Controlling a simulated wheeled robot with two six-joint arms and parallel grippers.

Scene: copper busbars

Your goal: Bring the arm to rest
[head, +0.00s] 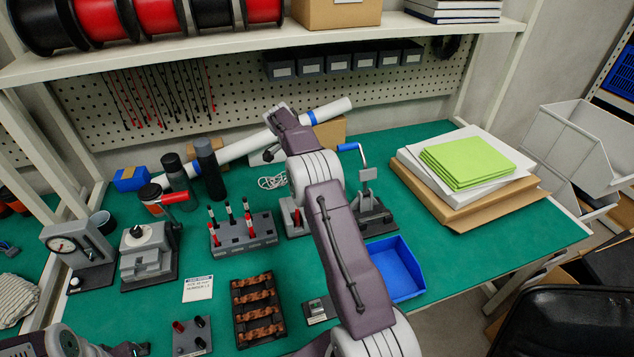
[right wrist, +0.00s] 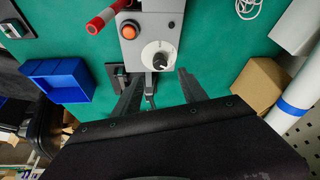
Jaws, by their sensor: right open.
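My right arm reaches up the middle of the head view, across the bench, with its wrist end (head: 285,118) near the back. Its gripper (right wrist: 160,88) shows in the right wrist view, open, with nothing between the two dark fingers. The fingers point toward a grey device with a white dial (right wrist: 159,55) and orange button; I cannot tell whether they touch it. In the head view my arm hides most of this device. Copper busbars (head: 257,309) lie in a dark rack at the front.
A blue bin (head: 394,268) stands right of my right arm, beside a clamp press (head: 372,208). A tool holder (head: 243,235) stands to its left. A white tube (head: 245,148) and cardboard box (right wrist: 257,84) lie behind. Green mat is clear at the front right.

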